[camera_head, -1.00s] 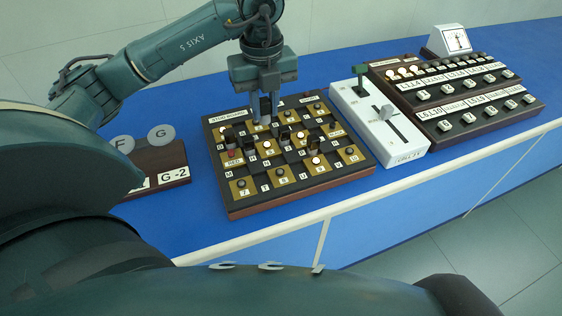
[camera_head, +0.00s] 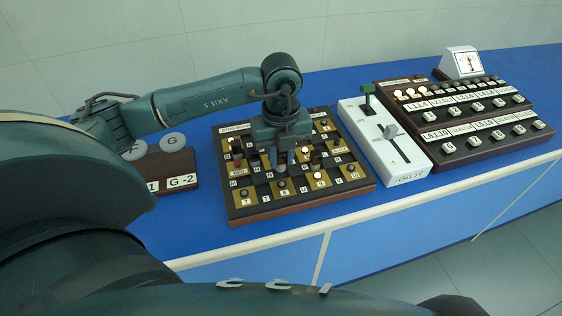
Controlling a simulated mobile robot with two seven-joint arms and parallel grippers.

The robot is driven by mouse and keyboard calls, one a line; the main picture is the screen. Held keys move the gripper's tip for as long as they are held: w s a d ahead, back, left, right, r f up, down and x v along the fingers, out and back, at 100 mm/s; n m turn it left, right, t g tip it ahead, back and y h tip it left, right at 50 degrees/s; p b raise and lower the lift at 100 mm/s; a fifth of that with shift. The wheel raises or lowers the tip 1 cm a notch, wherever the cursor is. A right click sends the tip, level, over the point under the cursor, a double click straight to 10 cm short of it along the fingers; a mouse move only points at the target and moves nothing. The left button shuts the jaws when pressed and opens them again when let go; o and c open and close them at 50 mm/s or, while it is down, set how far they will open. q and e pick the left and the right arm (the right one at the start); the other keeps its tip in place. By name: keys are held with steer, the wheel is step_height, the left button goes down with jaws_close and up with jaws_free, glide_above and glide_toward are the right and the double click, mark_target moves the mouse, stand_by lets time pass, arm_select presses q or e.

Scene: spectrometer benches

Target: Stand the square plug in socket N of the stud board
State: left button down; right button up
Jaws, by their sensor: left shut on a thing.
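The stud board (camera_head: 305,203) is a dark wooden-framed panel with black and tan squares, small studs, dark upright plugs and lit white lamps. My left gripper (camera_head: 285,168) points straight down over the middle of the board, low and close to its surface. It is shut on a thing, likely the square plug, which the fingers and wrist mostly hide. I cannot tell whether the plug touches the board. The letters are too small to pick out socket N surely, and the gripper covers part of the board. My right gripper is not in view.
A white box with a green lever (camera_head: 387,153) adjoins the board on the right, then a stepped button panel (camera_head: 465,122) and a dial meter (camera_head: 463,62). A G-2 stand (camera_head: 178,168) is at left.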

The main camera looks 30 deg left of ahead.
mark_target(281, 154)
arm_select(q)
steer(key=shift+f, duration=1.25)
steer(key=shift+f, duration=0.2)
steer(key=c, duration=1.3)
jaws_free()
steer(key=shift+o, duration=0.2)
step_height(281, 154, up, 12)
steer(key=shift+r+b, duration=0.25)
steer(key=shift+b, duration=0.25)
